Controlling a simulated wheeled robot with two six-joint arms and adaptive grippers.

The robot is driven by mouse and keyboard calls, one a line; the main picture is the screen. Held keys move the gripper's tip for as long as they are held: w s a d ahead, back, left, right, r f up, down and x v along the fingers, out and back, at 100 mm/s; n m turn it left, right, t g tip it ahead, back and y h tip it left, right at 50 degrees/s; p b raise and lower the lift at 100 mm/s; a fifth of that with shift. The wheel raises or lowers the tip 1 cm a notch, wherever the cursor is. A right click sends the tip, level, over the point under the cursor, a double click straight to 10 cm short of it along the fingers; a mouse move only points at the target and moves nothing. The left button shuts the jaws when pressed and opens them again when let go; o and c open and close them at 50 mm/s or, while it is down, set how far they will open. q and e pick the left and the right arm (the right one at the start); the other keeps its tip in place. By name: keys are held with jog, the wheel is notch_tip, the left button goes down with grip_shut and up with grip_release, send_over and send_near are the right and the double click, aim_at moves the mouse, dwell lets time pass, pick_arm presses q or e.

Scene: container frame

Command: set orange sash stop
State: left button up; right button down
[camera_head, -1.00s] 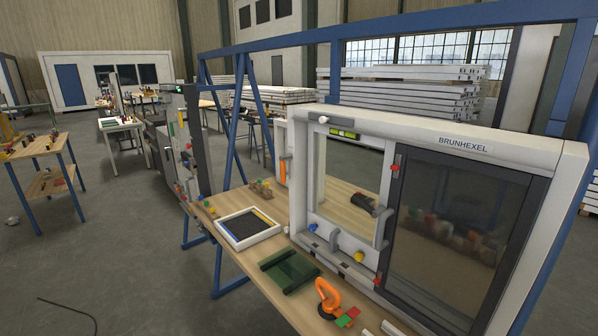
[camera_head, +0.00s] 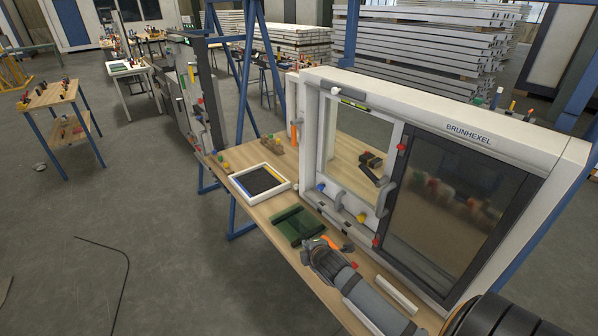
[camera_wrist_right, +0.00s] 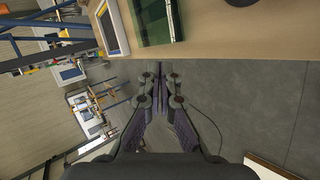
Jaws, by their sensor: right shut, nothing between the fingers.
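The white window frame (camera_head: 440,98) stands on the wooden bench, with a sliding sash on the left and dark glass on the right. Red knobs (camera_head: 401,147) and a blue knob (camera_head: 320,187) are also on the frame. I cannot tell for sure which is the sash stop. My right gripper (camera_head: 308,243) is over the bench front, left of and below the knobs, apart from them. It is shut and empty, as the right wrist view also shows (camera_wrist_right: 160,106). My left gripper is not in view.
A green folded item (camera_head: 298,226) and a white-rimmed tray (camera_head: 236,192) lie left of my right gripper. An orange-handled tool (camera_head: 333,242) is mostly hidden behind it. A white strip (camera_head: 398,296) lies along the bench. The floor in front is open.

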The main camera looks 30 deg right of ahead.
jog(key=w+d+r+n+t, duration=0.7)
jog(key=w+d+r+n, duration=0.7)
jog(key=r+n, duration=0.3)
jog(key=w+n, duration=0.1)
jog(key=n, duration=0.2)
jog(key=shift+r+t+y, duration=0.25)
jog(key=shift+t+y, duration=0.15)
jog(key=shift+w, duration=0.15)
